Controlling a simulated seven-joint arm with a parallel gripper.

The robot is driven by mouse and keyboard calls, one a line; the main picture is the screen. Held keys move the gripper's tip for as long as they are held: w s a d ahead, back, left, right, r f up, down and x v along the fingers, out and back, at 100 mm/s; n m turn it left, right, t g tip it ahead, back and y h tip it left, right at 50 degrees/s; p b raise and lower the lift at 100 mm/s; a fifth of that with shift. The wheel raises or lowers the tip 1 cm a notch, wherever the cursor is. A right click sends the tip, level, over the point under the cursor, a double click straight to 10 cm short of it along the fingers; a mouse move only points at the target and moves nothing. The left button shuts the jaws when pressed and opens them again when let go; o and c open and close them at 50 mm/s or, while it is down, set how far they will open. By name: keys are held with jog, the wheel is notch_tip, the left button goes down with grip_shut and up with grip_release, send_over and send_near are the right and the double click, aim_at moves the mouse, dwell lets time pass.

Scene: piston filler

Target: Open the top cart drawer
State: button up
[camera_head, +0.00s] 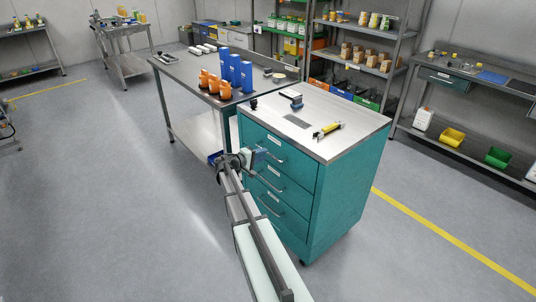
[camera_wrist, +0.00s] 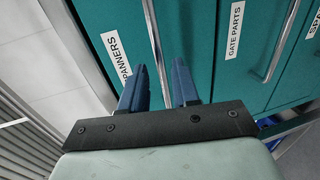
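The teal cart (camera_head: 340,190) has a stack of drawers, all shut. The top drawer (camera_head: 295,155) has a bar handle (camera_head: 276,159). In the wrist view the drawers appear turned sideways; the leftmost drawer front is labelled SPANNERS (camera_wrist: 118,53), and its handle (camera_wrist: 152,30) runs down between my fingers. My gripper (camera_head: 260,154) is at the top drawer's front, at the handle. The wrist view shows my gripper (camera_wrist: 158,85) open, with one blue finger on each side of the handle. I cannot tell whether either finger touches it.
A GATE PARTS drawer (camera_wrist: 235,30) with its own handle lies beside the top one. On the cart top are a yellow-and-black tool (camera_head: 328,130) and small dark items. A workbench (camera_head: 185,78) with orange and blue containers adjoins behind. Floor is clear front and right.

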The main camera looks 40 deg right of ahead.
jog(key=shift+x, duration=2.15)
grip_shut()
